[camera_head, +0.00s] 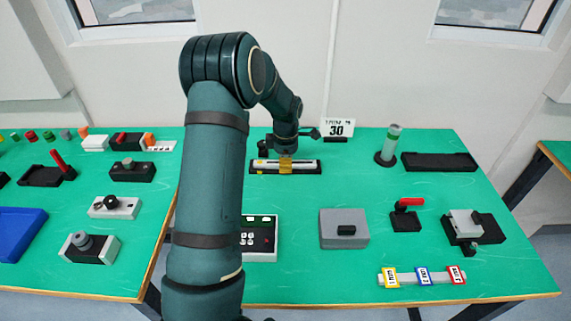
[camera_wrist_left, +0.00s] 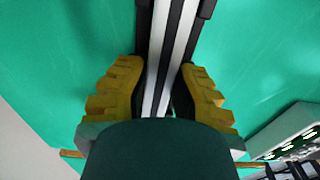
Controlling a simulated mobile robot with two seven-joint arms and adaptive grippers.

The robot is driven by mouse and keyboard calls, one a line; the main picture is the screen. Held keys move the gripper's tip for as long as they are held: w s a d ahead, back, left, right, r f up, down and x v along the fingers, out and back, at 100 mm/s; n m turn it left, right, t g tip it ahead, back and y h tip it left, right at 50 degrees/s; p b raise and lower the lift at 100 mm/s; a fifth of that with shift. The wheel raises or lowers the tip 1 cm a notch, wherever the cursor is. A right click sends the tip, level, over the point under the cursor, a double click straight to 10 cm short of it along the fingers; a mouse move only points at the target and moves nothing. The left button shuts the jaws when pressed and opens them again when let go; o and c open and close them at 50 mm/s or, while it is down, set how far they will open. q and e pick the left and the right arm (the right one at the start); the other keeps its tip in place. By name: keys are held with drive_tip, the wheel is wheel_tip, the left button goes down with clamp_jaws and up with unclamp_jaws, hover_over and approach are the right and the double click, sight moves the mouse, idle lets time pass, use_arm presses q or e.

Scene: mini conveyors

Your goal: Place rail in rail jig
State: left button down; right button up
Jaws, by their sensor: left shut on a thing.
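A pale rail (camera_head: 306,166) with dark lengthwise grooves lies level at the back middle of the green table, over a long black holder (camera_head: 256,171). My left gripper (camera_head: 286,165) reaches down onto its middle and is shut on it. In the left wrist view the rail (camera_wrist_left: 157,70) runs between the yellow fingers of my left gripper (camera_wrist_left: 160,78), with dark parts along it. I cannot tell whether the rail is seated in the holder or just above it. A long, empty black tray (camera_head: 438,162) lies at the back right; which one is the rail jig is unclear. My right gripper is out of view.
A grey box (camera_head: 344,228), a red-handled fixture (camera_head: 406,215) and a grey-and-black clamp (camera_head: 466,228) stand nearer.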

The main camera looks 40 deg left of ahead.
use_arm(q)
drive_tip(key=shift+s+d+f, duration=0.15)
drive_tip(key=shift+s+f, duration=0.05)
drive_tip(key=shift+f, duration=0.35)
drive_tip(key=c, duration=0.9)
unclamp_jaws()
drive_tip(key=shift+c, duration=0.2)
drive_tip(key=shift+f, duration=0.15)
wheel_tip(320, 180, up, 14)
drive_tip(key=p, duration=0.3)
drive_tip(key=shift+w+f, duration=0.2)
